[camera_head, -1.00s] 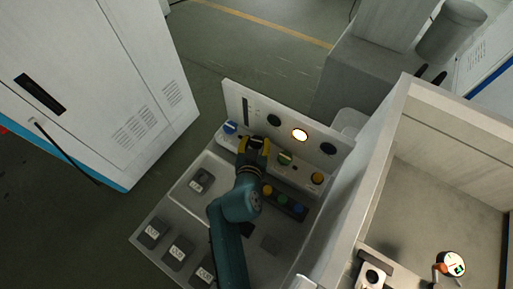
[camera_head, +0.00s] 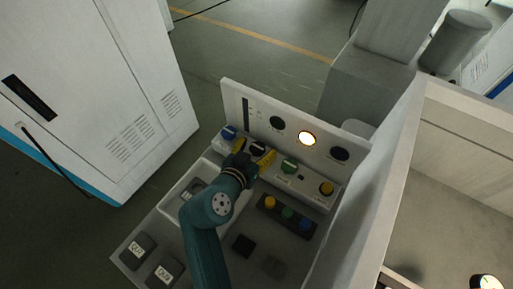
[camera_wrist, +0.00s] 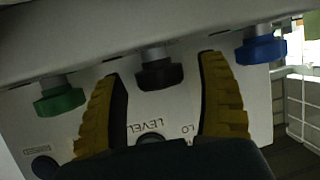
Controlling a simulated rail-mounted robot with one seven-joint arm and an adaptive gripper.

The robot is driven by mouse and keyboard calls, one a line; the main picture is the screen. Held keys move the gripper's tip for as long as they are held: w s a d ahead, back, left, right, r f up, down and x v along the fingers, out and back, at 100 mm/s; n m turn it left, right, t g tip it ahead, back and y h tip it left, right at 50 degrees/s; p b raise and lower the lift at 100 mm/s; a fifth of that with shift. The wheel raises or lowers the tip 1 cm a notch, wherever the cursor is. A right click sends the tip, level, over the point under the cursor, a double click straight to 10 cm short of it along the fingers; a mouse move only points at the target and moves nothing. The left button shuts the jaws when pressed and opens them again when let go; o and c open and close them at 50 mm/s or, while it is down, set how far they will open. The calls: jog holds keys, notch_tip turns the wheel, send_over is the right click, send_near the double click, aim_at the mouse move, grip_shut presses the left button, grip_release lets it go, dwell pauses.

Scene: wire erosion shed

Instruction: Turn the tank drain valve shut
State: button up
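My gripper (camera_head: 253,151) is over the control panel, its yellow fingers open around a black knob (camera_head: 258,148). In the wrist view my gripper (camera_wrist: 165,110) has one finger on each side of the black knob (camera_wrist: 160,74), with a gap on both sides. Printing near this knob reads LEVEL and LO. I see no label naming a drain valve. A round white-faced fitting (camera_head: 487,282) shows at the bottom right edge of the head view, inside the tank (camera_head: 470,190); it is mostly cut off.
The panel also has a blue knob (camera_head: 229,132), a green knob (camera_head: 289,166) and a yellow knob (camera_head: 326,188). A lit lamp (camera_head: 307,138) is on the upright panel behind. Coloured buttons (camera_head: 288,213) sit in front. A tall white cabinet (camera_head: 90,90) stands left.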

jog(key=shift+r, duration=0.15)
jog(key=shift+s+a+r, duration=0.15)
jog(key=shift+s+a, duration=0.1)
jog(key=shift+s, duration=0.1)
jog(key=v, duration=1.1)
